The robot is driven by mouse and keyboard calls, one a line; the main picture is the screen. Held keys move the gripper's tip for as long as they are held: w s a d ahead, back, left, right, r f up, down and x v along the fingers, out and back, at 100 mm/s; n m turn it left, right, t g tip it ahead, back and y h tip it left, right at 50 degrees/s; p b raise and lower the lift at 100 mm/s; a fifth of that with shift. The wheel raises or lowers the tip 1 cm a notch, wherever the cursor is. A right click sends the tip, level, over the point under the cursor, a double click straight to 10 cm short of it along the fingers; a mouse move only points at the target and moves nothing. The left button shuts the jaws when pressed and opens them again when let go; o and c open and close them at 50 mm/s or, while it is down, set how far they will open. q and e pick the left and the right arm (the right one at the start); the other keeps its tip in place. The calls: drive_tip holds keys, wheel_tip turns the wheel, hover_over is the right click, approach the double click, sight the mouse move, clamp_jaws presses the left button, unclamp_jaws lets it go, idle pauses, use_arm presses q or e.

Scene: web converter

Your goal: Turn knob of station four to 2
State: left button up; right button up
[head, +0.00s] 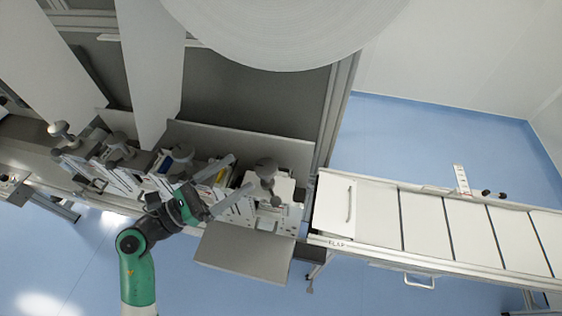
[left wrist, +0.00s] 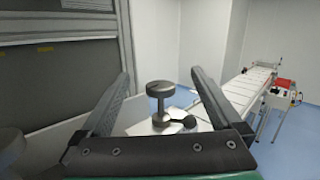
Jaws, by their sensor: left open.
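My left gripper (head: 241,173) is open and empty, its two fingers spread toward the rightmost station of the machine. That station has a dark grey round knob (head: 265,170) on a post, just beyond the fingertips and apart from them. In the left wrist view the knob (left wrist: 160,90) stands upright between the two open fingers (left wrist: 161,75), farther out. A small dark ball-ended handle (head: 275,199) sits beside it, also visible in the left wrist view (left wrist: 189,121). I cannot read a station number or the knob's setting. My right gripper is not in view.
Similar knobs (head: 60,129) stand on stations to the left. A large white roll (head: 285,25) hangs above. A grey flat plate (head: 245,250) juts out in front. A white conveyor (head: 425,225) runs right; blue floor in front is clear.

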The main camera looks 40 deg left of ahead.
sight(257, 174)
use_arm(q)
drive_tip(key=shift+m+g, duration=0.4)
drive_tip(key=shift+g, duration=0.5)
wheel_tip(257, 174, down, 4)
drive_tip(key=shift+w, duration=0.1)
drive_tip(key=p+x, duration=0.1)
drive_tip(key=x, duration=1)
drive_tip(key=shift+w, duration=0.3)
